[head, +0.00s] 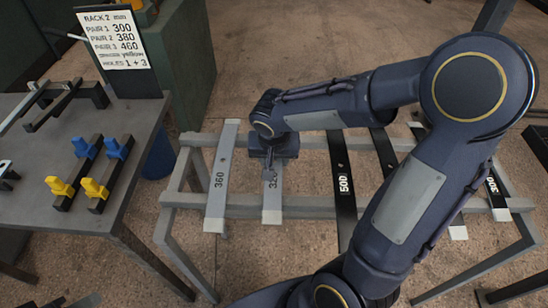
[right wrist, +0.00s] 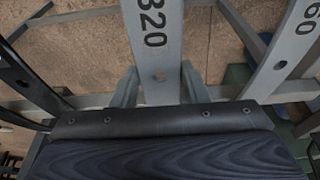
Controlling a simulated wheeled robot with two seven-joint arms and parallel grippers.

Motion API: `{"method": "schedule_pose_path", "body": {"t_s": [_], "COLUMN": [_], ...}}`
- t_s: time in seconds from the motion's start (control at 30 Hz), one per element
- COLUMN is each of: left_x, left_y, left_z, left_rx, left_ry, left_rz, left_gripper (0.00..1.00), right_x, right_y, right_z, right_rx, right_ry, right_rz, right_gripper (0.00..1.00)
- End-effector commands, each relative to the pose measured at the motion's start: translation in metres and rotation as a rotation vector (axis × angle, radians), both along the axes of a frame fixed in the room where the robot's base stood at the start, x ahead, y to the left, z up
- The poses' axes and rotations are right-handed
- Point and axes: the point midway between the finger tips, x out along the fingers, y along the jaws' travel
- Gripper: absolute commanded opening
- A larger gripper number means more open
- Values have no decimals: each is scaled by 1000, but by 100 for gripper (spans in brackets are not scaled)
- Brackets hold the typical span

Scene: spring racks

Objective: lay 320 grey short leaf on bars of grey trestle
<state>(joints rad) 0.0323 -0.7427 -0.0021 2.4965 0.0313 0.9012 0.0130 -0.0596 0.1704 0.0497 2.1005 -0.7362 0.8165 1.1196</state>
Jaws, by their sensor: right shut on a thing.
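The grey 320 leaf (head: 272,203) is a flat strip with a dark number and a hole. My right gripper (head: 269,172) is shut on it, with the fingers on either side of the strip in the right wrist view (right wrist: 160,85). The leaf's near end reaches over the front bar of the grey trestle (head: 310,205), level or nearly so; I cannot tell whether it touches the bar. Its far part is hidden behind my gripper and wrist. My left gripper is not in view.
On the trestle, a grey 360 leaf (head: 219,185) lies to the left and a black 500 leaf (head: 343,185) to the right, with other black leaves beyond. A table (head: 120,200) at left holds blue and yellow clips and a sign (head: 112,40).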

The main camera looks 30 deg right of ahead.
Motion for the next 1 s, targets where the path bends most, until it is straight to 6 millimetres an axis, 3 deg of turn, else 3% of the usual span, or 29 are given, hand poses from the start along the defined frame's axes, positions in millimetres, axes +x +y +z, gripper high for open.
{"method": "schedule_pose_path", "body": {"t_s": [0.27,0.3,0.47,0.77,1.0], "left_x": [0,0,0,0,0], "left_y": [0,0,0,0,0], "left_z": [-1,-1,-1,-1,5], "left_rx": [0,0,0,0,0], "left_ry": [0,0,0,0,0], "left_rz": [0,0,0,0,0], "left_gripper": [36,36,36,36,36], "right_x": [1,1,1,-1,-6], "right_y": [0,0,0,0,4], "right_z": [1,1,0,0,33], "right_rx": [0,0,1,0,0], "right_ry": [-4,-4,-3,1,-6], "right_rz": [1,1,1,0,1], "right_gripper": [7,43,64,66,66]}}
